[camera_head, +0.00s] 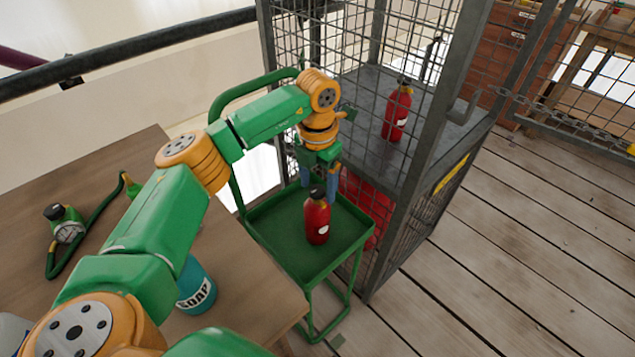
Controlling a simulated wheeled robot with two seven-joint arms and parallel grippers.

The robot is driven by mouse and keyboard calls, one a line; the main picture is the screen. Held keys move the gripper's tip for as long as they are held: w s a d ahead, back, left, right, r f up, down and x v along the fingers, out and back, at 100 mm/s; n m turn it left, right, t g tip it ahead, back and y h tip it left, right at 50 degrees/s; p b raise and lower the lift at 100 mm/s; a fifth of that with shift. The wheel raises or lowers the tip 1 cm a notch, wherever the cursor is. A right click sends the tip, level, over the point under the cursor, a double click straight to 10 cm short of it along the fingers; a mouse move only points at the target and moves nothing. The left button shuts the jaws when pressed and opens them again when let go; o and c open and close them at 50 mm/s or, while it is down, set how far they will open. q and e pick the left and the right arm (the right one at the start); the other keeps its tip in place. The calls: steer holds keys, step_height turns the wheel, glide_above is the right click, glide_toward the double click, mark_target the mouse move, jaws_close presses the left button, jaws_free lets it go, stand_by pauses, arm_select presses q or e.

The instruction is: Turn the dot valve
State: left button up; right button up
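A red bottle-shaped cylinder (317,222) with a dark top and a pale round mark stands on the green cart's tray. A similar red cylinder (397,112) with a dark top and a pale mark stands on the shelf inside the wire cage. I cannot tell which of them carries the dot valve. My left gripper (319,182) points down over the cart, its two blue-grey fingers apart, close to the top of the cart's cylinder. I cannot tell whether they touch it. My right gripper is not in view.
The green cart (270,232) stands against the wire cage (345,50), whose posts and mesh bound the shelf. A wooden table (245,305) at left holds a soap bottle (196,288) and a gauge with a hose (66,226). The plank floor (520,250) at right is clear.

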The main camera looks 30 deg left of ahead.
mark_target(317, 190)
arm_select(q)
step_height(317, 190, up, 7)
steer(key=shift+r, duration=0.1)
stand_by(0.5)
